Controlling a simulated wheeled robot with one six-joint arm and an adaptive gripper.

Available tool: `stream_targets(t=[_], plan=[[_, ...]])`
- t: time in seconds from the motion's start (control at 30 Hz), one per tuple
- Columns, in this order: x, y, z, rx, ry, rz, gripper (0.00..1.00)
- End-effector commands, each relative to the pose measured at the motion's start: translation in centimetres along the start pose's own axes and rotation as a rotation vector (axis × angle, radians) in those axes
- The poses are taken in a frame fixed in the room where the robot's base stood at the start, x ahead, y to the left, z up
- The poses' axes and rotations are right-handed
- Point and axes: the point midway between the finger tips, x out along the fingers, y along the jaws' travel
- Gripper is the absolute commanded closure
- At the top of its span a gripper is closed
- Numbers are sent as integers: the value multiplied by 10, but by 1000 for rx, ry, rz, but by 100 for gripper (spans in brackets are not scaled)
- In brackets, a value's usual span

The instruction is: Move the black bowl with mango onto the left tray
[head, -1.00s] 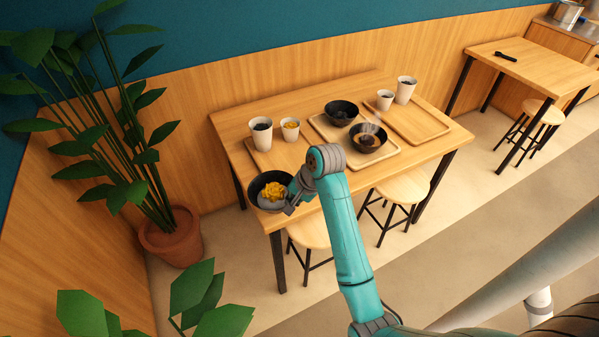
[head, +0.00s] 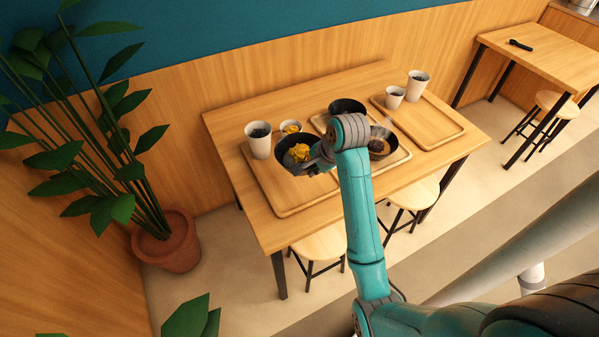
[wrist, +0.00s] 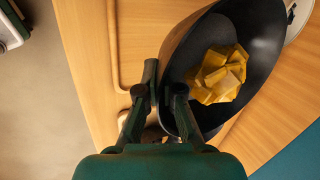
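The black bowl (head: 282,147) holds yellow mango (head: 299,152) and is off the table, over the right back part of the left tray (head: 268,188) as the head view shows it. My gripper (wrist: 158,92) is shut on the bowl's rim; the bowl also shows in the wrist view (wrist: 262,72), tilted in that picture, with the mango (wrist: 217,75) still inside. The front of the left tray is bare. The gap between bowl and tray is hard to judge.
A tall white cup (head: 258,145) and a smaller cup (head: 290,127) stand at the left tray's back, close to the bowl. Two other dark bowls (head: 346,106) (head: 381,143) sit on the middle tray, partly behind my arm. The right tray (head: 440,125) carries two cups (head: 394,97) (head: 417,82).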

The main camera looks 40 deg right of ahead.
Motion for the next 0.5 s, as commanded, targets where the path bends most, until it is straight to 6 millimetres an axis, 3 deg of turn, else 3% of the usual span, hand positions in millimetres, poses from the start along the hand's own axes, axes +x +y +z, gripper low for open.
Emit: stream_targets(t=[0.5], plan=[[57,26,-2,-1,-1,1,100]])
